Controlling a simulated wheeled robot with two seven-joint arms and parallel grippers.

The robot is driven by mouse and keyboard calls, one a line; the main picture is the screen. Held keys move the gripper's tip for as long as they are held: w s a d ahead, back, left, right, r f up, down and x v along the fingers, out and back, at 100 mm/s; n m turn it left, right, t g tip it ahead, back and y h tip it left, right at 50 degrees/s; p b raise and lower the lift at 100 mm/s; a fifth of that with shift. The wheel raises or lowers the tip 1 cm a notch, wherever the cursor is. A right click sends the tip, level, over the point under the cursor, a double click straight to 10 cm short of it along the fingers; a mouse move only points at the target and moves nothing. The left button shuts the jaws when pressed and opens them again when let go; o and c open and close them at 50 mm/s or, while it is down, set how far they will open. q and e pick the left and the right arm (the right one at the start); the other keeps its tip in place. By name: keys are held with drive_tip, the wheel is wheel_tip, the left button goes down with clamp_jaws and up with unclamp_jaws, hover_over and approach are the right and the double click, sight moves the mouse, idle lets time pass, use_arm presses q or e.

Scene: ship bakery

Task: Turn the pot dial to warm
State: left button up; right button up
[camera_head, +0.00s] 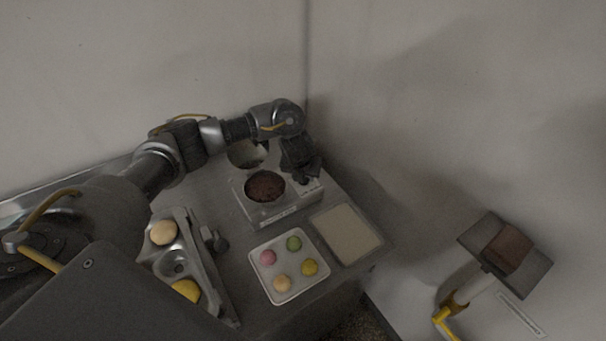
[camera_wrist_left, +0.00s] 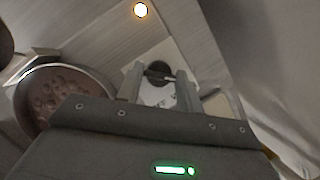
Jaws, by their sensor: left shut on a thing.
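The pot (camera_head: 265,186) holds dark brown contents and sits in a white, box-shaped warmer (camera_head: 270,215) on the counter. It also shows at the left of the left wrist view (camera_wrist_left: 62,92). The black dial (camera_wrist_left: 158,72) is on a white panel in the left wrist view, with a pale mark across it. My left gripper (camera_head: 308,177) reaches down at the right side of the warmer and hides the dial in the head view. In the left wrist view its two fingers (camera_wrist_left: 158,88) stand either side of the dial, shut on it. I cannot read the dial's setting. My right gripper is not in view.
A white tray (camera_head: 254,258) with several coloured round pieces stands in front of the warmer. A pale rectangular tray (camera_head: 372,258) lies to its right near the counter edge. A metal holder (camera_head: 215,285) with yellowish pieces is at the left. Walls close in behind and right.

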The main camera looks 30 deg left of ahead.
use_arm(q)
drive_tip(key=o, duration=1)
drive_tip(key=p+v, duration=0.3)
drive_tip(key=v, duration=0.7)
drive_tip(key=shift+s+r, duration=0.15)
drive_tip(key=shift+r, duration=0.2)
